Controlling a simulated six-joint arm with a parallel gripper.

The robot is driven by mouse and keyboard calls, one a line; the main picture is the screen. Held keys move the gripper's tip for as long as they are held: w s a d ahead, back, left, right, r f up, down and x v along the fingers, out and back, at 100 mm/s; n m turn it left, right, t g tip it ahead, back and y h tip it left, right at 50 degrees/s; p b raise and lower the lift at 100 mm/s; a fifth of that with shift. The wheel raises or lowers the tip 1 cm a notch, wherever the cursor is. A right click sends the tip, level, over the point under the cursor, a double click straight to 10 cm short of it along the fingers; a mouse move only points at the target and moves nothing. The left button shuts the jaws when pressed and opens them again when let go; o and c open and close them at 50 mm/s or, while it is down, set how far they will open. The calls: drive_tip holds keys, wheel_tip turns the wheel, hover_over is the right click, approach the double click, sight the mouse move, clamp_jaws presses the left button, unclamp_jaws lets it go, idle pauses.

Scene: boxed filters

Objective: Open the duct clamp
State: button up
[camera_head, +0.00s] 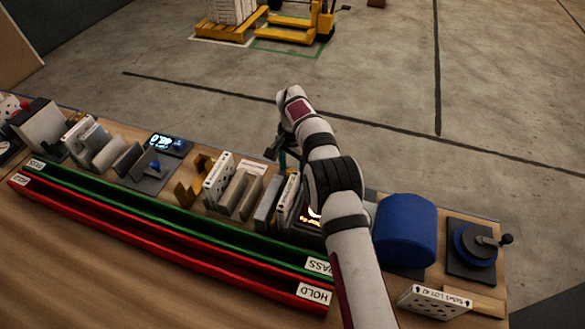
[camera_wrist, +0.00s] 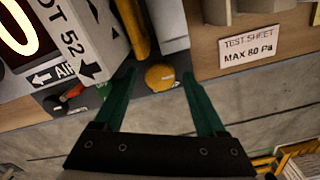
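No part is labelled as the duct clamp, so I cannot tell for certain which one it is. In the wrist view, a round orange-yellow knob (camera_wrist: 160,77) sits on a dark base between my fingertips, below a grey block (camera_wrist: 170,25) and a yellow bar (camera_wrist: 135,28). My gripper (camera_wrist: 158,84) is open, its two green fingers spread to either side of the knob; I see no contact. A red lever (camera_wrist: 72,93) is left of the fingers. In the head view my gripper (camera_head: 283,157) is over the bench's far edge, its tips partly hidden.
A white box marked LOT 52 (camera_wrist: 88,35) stands close left of my fingers. A TEST SHEET sign (camera_wrist: 249,48) is to the right. In the head view, a blue cylinder (camera_head: 405,232) and a cranked blue disc (camera_head: 474,243) stand right. Green (camera_head: 170,212) and red (camera_head: 150,243) rails run along the front.

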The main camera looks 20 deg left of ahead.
clamp_jaws()
drive_tip(key=shift+n, duration=0.4)
drive_tip(key=n, duration=0.3)
drive_tip(key=shift+n, duration=0.3)
drive_tip(key=n, duration=0.4)
drive_tip(key=shift+n, duration=0.3)
drive_tip(key=n, duration=0.4)
drive_tip(key=shift+n, duration=2.5)
drive_tip(key=shift+r, duration=0.1)
